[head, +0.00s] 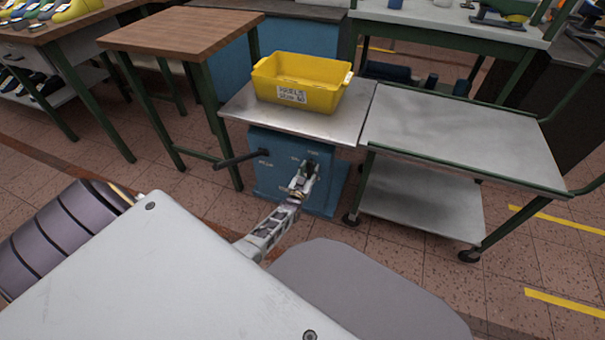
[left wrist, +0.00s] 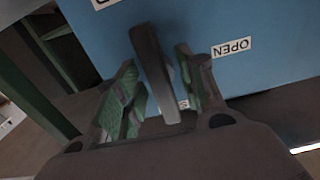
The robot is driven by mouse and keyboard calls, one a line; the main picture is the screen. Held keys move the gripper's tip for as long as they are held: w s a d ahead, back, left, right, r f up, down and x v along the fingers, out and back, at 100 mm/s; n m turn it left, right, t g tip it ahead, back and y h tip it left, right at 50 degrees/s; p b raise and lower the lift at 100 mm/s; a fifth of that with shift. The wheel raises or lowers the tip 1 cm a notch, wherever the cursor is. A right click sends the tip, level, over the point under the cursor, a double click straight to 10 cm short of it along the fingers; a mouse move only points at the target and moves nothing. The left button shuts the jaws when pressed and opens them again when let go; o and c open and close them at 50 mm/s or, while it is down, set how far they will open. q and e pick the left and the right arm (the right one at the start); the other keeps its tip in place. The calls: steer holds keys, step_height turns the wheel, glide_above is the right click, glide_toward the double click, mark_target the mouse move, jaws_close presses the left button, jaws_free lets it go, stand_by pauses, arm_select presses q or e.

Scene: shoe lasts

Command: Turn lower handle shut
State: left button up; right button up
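A blue cabinet (head: 268,185) stands under a metal top. A dark handle (head: 311,166) is on its front, partly hidden by my left gripper (head: 303,180). In the left wrist view the handle (left wrist: 155,75) is a dark flat bar, slightly tilted, between the two green-padded fingers of my left gripper (left wrist: 160,88). The fingers stand apart with gaps beside the bar, so the gripper looks open around it. An upside-down OPEN label (left wrist: 231,48) is right of the bar. Another small label is mostly hidden behind the bar. My right gripper is not in view.
A dark lever (head: 243,158) sticks out to the left from the cabinet front. A yellow bin (head: 300,83) sits on the metal top (head: 345,115). A wheeled metal cart (head: 460,135) stands close on the right, and a wooden table (head: 183,30) on the left.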

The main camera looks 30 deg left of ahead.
arm_select(q)
steer(key=v, duration=1.1)
steer(key=shift+s, duration=0.3)
steer(key=shift+f, duration=0.1)
stand_by(0.7)
